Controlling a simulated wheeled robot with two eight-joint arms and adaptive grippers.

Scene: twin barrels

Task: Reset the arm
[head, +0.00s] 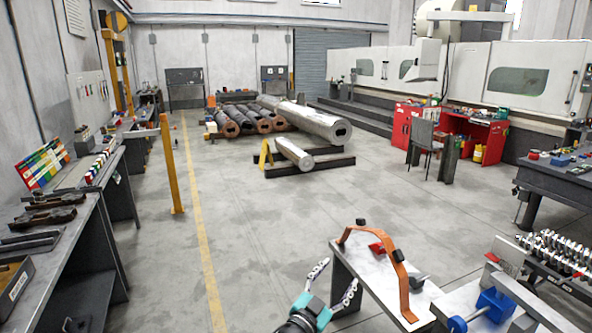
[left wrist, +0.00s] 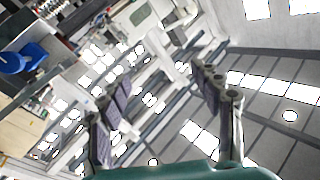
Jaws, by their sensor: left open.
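My left gripper (head: 336,278) is near the bottom centre of the head view, just left of a small workbench (head: 350,262). Its two fingers are spread and nothing is between them. The left wrist view also shows this gripper (left wrist: 158,90) open and empty, with the ceiling and walls of the hall tilted behind it. My right gripper is in neither view.
An orange curved strap (head: 398,262) and a red piece (head: 377,248) are on the small workbench. A blue vise (head: 490,306) stands to its right. A long bench (head: 62,232) lines the left wall. The middle floor (head: 255,225) is clear.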

